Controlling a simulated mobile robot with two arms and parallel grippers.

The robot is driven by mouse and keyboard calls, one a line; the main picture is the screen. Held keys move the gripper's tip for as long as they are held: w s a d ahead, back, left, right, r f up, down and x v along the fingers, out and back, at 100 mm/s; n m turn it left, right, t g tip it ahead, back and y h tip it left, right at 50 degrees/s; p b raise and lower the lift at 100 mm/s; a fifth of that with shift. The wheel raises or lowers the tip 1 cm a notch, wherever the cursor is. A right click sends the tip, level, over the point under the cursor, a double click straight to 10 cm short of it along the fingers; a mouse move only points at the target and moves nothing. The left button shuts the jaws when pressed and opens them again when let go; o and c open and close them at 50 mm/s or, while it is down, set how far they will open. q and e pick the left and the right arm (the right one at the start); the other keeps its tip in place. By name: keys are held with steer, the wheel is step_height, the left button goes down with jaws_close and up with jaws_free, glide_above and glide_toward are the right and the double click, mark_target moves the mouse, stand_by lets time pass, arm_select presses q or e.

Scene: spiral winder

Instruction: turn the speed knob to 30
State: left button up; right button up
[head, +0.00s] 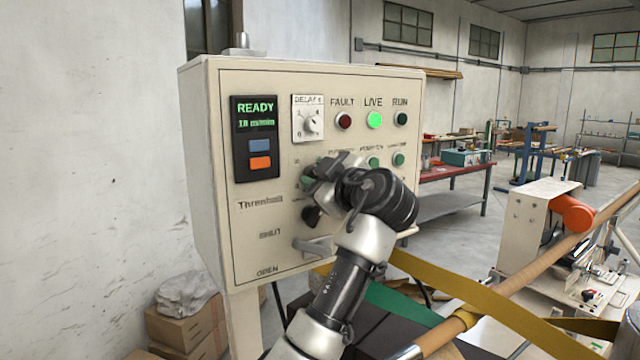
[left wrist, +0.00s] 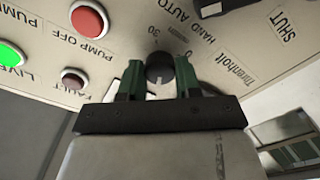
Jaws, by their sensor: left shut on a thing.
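The speed knob (left wrist: 160,68) is a black round knob on the beige panel, with 0 and 30 printed around it in the left wrist view. My left gripper (left wrist: 160,82) has its two green fingers on either side of the knob and is shut on it. In the head view my left gripper (head: 312,180) is at the middle of the panel front and hides the knob and its scale. The display (head: 255,115) reads READY in green, with a smaller line that looks like 18 m/min. My right gripper is not in view.
The control panel (head: 225,215) also carries a delay dial (head: 309,120), a lit green LIVE lamp (head: 375,120), a dark knob (head: 311,216) and a grey lever (head: 313,246) below my gripper. Yellow strip (head: 480,300) and a long tube (head: 560,247) lie to the right.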

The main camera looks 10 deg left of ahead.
arm_select(q)
steer(key=shift+r+m+p, duration=0.15)
steer(key=shift+m+p, duration=1.3)
steer(key=shift+m, duration=6.6)
steer(key=shift+r+m+p, duration=0.15)
steer(key=shift+m+p, duration=1.25)
steer(key=shift+m, duration=6.65)
